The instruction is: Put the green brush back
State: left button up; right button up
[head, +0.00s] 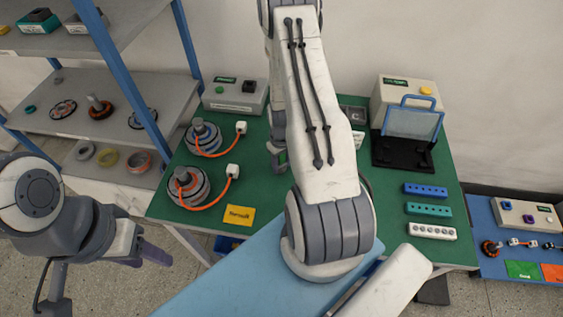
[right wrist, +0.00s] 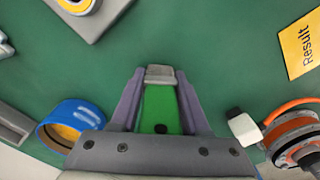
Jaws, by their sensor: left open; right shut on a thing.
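In the right wrist view the green brush (right wrist: 160,108) lies between the two purple-grey fingers of my right gripper (right wrist: 160,95), which is shut on it. Its grey end (right wrist: 160,74) points away from the palm, over the green table. In the head view my right arm hides the brush and most of the right gripper; only a grey part (head: 278,152) shows left of the arm. My left gripper (head: 146,256) is open and empty, left of the table's front edge, over the floor.
Two hub motors (head: 205,138) (head: 189,187) with orange cables stand at the left of the green table (head: 265,190). A yellow card (head: 239,215) lies near the front. A blue-framed fixture (head: 408,122) and coloured strips (head: 429,210) are at the right. Shelves (head: 80,90) stand left.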

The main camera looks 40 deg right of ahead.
jog(key=shift+f, duration=0.1)
jog(key=o, duration=1.2)
